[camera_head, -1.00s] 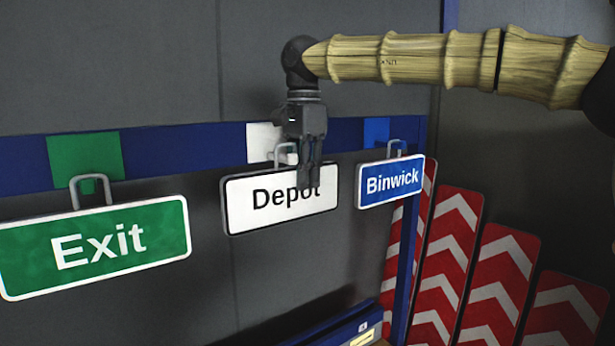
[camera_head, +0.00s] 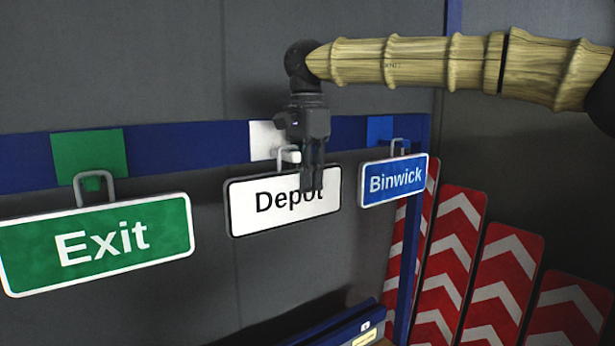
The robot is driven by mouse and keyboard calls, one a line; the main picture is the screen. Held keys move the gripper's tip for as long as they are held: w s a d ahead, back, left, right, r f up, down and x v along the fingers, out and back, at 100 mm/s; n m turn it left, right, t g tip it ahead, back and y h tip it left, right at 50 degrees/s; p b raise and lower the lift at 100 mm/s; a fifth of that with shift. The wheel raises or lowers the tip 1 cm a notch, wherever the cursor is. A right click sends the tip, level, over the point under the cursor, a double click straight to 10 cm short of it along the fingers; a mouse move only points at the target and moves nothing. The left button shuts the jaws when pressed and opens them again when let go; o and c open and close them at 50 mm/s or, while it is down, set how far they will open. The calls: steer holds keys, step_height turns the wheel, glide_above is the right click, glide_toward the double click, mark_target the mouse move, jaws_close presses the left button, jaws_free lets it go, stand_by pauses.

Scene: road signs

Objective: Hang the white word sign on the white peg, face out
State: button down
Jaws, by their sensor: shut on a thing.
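The white word sign (camera_head: 260,212) reads "Depot" in black, faces out and stands upright just below the white patch (camera_head: 263,139) on the blue rail. My gripper (camera_head: 312,186) points down and is shut on the white sign at its upper middle, covering part of the lettering. A short piece of the white peg (camera_head: 291,155) shows just left of my gripper. The sign's hanging loop is mostly hidden behind my gripper, so I cannot tell whether it sits around the peg.
A green "Exit" sign (camera_head: 150,254) hangs at the left below a green patch (camera_head: 88,153). A blue "Binwick" sign (camera_head: 393,181) hangs close on the right. Red and white chevron boards (camera_head: 452,255) lean at the lower right. A blue box (camera_head: 340,325) sits below.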

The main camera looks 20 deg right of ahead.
steer(key=shift+f, duration=0.3)
steer(key=c, duration=1.4)
jaws_free()
steer(key=shift+o, duration=0.2)
step_height(320, 180, up, 12)
steer(key=shift+w, duration=0.1)
